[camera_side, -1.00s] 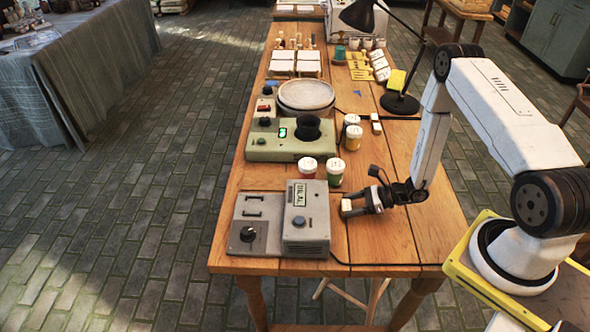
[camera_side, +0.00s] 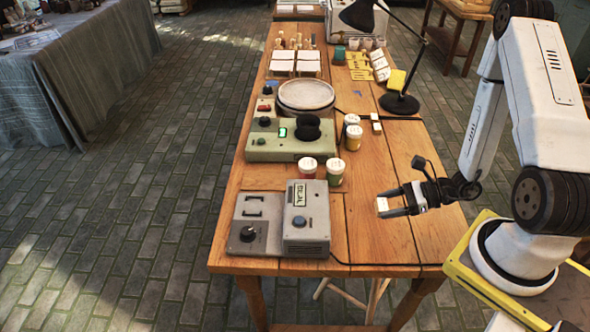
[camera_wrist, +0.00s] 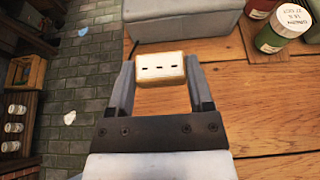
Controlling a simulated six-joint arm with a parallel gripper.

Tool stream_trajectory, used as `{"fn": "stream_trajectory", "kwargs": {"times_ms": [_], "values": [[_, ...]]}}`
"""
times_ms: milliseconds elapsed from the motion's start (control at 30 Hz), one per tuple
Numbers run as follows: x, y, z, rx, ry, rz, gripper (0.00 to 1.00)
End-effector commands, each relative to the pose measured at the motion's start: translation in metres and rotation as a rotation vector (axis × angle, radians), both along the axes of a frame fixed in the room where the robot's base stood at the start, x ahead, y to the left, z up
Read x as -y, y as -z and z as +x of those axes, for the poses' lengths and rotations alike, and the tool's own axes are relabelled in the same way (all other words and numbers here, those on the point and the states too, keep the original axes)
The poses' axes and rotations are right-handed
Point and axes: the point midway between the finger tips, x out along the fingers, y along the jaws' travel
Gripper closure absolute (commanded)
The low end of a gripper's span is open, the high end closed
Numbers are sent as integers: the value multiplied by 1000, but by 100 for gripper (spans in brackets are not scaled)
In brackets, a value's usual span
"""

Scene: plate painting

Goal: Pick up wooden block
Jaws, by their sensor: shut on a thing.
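A small pale wooden block (camera_side: 383,205) is between the fingertips of my gripper (camera_side: 391,204) in the side view. The gripper is above the near right part of the wooden table (camera_side: 375,240). In the wrist view the block (camera_wrist: 160,69) has three dark dashes on its facing side, and the grey fingers press on its left and right ends. My gripper (camera_wrist: 159,78) is shut on the block and holds it level, apart from the table.
A grey control box (camera_side: 306,225) stands left of the gripper. Red and green paint jars (camera_side: 335,172) stand behind it. A green device (camera_side: 285,145), a round plate (camera_side: 306,95) and a black lamp (camera_side: 400,102) are farther back. The table around the gripper is clear.

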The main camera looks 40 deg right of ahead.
Motion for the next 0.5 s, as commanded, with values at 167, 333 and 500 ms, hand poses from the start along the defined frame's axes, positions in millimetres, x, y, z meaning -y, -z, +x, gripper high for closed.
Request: {"fn": "stream_trajectory", "kwargs": {"times_ms": [167,333,500], "values": [[-2,-9,-19,0,2,0,89],[-4,-13,-28,0,0,0,89],[-5,-14,-31,0,-1,0,89]]}}
